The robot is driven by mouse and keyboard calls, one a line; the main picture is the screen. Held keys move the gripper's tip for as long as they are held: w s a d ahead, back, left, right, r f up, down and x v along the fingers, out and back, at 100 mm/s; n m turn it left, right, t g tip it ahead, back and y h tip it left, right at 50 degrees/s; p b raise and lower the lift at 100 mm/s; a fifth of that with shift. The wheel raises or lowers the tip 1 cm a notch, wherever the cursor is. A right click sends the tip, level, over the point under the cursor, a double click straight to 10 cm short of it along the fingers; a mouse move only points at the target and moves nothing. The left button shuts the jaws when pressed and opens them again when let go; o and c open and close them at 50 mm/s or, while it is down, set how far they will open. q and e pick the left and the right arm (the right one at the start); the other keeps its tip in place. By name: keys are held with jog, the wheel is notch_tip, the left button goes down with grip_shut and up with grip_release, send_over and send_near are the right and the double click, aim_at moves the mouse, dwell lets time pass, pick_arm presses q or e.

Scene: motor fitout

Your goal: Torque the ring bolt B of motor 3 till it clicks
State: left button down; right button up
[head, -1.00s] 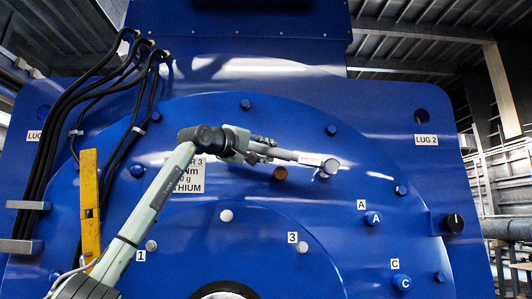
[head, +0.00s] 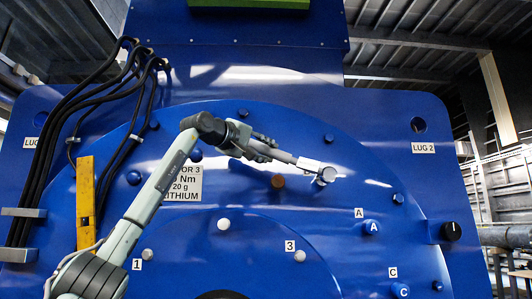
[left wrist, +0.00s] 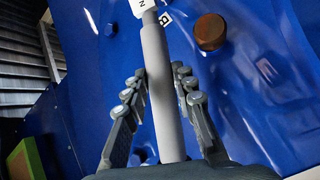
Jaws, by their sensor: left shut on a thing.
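My left gripper (head: 264,150) is shut on a grey torque wrench (head: 292,160), held across the blue motor face and sloping down to the right. In the left wrist view the wrench shaft (left wrist: 160,85) runs between the gripper's fingers (left wrist: 158,100). The wrench head (head: 326,175) is at the motor's ring and covers the spot there; ring bolt B is not clearly seen behind it. A label B (left wrist: 165,19) shows beside the head in the left wrist view. The motor 3 plate (head: 186,183) is partly behind my arm. My right gripper is not in view.
A brown plug (head: 278,181) sticks out just left of the wrench head. Bolts A (head: 372,228) and C (head: 399,290) are lower right, near a black knob (head: 451,231). Black cables (head: 75,130) and a yellow level (head: 85,200) are at left.

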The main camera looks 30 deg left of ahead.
pick_arm(q)
jog(key=shift+s+r, duration=0.1)
jog(key=shift+r, duration=0.15)
jog(key=shift+w+d+r+m+g, duration=0.15)
jog(key=shift+d+r+m, duration=0.1)
jog(key=shift+r, duration=0.35)
jog(key=shift+w+d+r+m+g, duration=0.15)
jog(key=shift+d+r+m, duration=0.1)
jog(key=shift+r, duration=0.3)
jog(key=shift+w+d+r+m+g+y, duration=0.2)
jog(key=shift+d+r+m+g, duration=0.1)
jog(key=shift+r, duration=0.25)
jog(key=shift+w+d+r+m+g+y, duration=0.2)
jog(key=shift+d+r+m, duration=0.1)
jog(key=shift+r, duration=0.25)
jog(key=shift+s+a+f+n+t+b, duration=0.2)
jog(key=shift+f+b, duration=0.2)
jog(key=shift+b, duration=0.2)
jog(key=shift+s+a+f+n+t+b, duration=0.15)
jog(key=shift+a+f+n+b, duration=0.2)
jog(key=shift+b, duration=0.3)
jog(key=shift+s+a+f+n+t+b, duration=0.1)
jog(key=shift+f+t+b, duration=0.05)
jog(key=shift+f+b, duration=0.4)
